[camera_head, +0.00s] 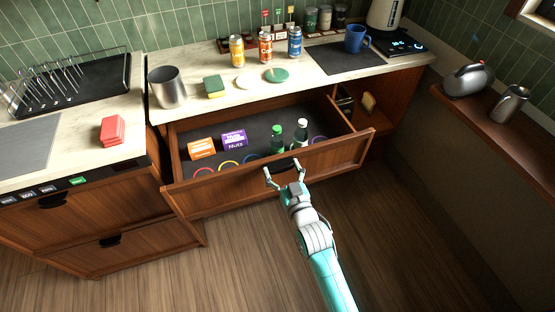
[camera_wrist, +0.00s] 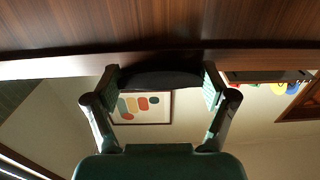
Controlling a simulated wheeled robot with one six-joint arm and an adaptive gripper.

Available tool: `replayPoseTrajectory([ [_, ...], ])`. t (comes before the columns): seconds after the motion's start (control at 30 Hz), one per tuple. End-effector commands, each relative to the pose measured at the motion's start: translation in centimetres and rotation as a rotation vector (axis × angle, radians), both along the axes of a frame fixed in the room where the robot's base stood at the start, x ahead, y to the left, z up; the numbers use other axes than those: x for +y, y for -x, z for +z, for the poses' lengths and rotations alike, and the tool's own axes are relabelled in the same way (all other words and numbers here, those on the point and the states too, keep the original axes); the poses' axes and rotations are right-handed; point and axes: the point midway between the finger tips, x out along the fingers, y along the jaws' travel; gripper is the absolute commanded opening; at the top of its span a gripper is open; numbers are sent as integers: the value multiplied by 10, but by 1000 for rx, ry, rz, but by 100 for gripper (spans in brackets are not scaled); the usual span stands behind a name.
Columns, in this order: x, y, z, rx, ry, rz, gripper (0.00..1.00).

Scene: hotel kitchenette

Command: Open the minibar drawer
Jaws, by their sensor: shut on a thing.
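The minibar drawer (camera_head: 272,172) under the counter is pulled out, and its inside shows from above in the head view. Its wooden front also shows across the top of the wrist view (camera_wrist: 160,30). A dark handle (camera_wrist: 160,77) is on the drawer front. My gripper (camera_head: 285,170) is at the middle of the front, shut on this handle, with a finger at each end of it in the wrist view. In the drawer are an orange box (camera_head: 201,148), a purple nuts box (camera_head: 234,138), a green bottle (camera_head: 277,138), a dark bottle with a white cap (camera_head: 301,132) and coloured rings.
Cans (camera_head: 265,48), a metal cup (camera_head: 168,88), a sponge (camera_head: 214,87) and a blue mug (camera_head: 355,39) stand on the counter above. Closed drawers (camera_head: 90,215) are at the left. A wooden ledge (camera_head: 490,118) is at the right. The floor (camera_head: 240,270) in front is clear.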

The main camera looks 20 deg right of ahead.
Motion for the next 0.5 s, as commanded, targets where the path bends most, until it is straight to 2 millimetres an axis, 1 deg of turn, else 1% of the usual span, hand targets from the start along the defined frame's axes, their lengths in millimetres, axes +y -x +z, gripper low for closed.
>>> replayPoseTrajectory([
  [0.1, 0, 13, -1, 1, 0, 0, 20],
  [0.2, 0, 19, 0, 0, 0, 0, 20],
  [0.33, 0, 24, -1, 0, 0, 0, 20],
  [0.5, 0, 26, 0, 0, 0, 0, 20],
])
